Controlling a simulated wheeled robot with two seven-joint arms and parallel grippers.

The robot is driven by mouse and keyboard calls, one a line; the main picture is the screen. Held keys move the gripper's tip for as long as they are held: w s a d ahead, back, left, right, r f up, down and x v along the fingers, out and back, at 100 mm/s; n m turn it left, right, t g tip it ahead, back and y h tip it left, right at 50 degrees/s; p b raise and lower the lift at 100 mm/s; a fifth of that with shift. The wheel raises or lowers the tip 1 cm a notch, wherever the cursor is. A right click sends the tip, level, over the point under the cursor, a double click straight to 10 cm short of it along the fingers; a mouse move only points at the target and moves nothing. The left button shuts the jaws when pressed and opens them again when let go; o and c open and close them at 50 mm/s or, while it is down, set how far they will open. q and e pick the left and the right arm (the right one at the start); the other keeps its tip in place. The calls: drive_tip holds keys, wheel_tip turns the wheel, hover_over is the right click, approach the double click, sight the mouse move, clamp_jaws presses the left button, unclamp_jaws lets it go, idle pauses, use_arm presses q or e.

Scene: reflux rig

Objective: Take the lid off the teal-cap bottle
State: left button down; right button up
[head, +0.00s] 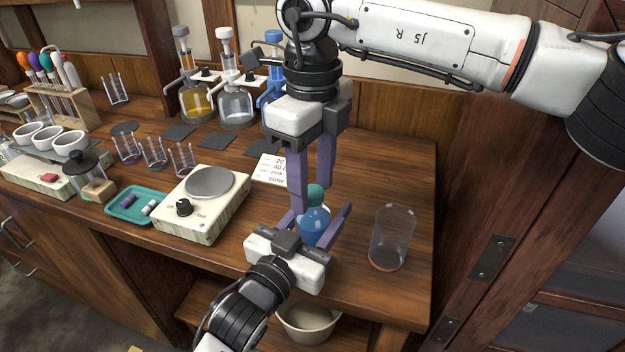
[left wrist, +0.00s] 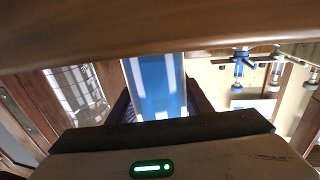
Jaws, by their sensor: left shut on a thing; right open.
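The teal-cap bottle (head: 313,226) holds blue liquid and stands at the front of the wooden table, its teal lid (head: 315,193) on top. My left gripper (head: 317,220) is shut on the bottle's body from the front. In the left wrist view the blue body (left wrist: 155,85) fills the space between the two dark fingers. My right gripper (head: 312,195) points down from above, open, its purple fingers reaching to about the lid's height. I cannot tell whether either finger touches the lid. The left finger partly hides the bottle's neck area.
A clear glass beaker (head: 392,238) stands close on the right, near the table's edge. A hotplate (head: 205,200) and a teal tray (head: 125,204) are to the left. A written card (head: 270,168) lies behind. Flasks (head: 236,103) stand at the back.

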drive_tip(key=shift+r, duration=2.35)
drive_tip(key=shift+c, duration=0.6)
drive_tip(key=m, duration=0.2)
drive_tip(key=r+m, duration=0.1)
drive_tip(key=m, duration=0.2)
drive_tip(key=shift+r+m, duration=0.4)
drive_tip(key=m, duration=0.2)
drive_tip(key=r+m, duration=0.1)
drive_tip(key=m, duration=0.1)
drive_tip(key=shift+r, duration=0.15)
drive_tip(key=shift+m, duration=0.3)
drive_tip(key=shift+f, duration=3.95)
clamp_jaws()
drive_tip(key=shift+o, duration=0.6)
unclamp_jaws()
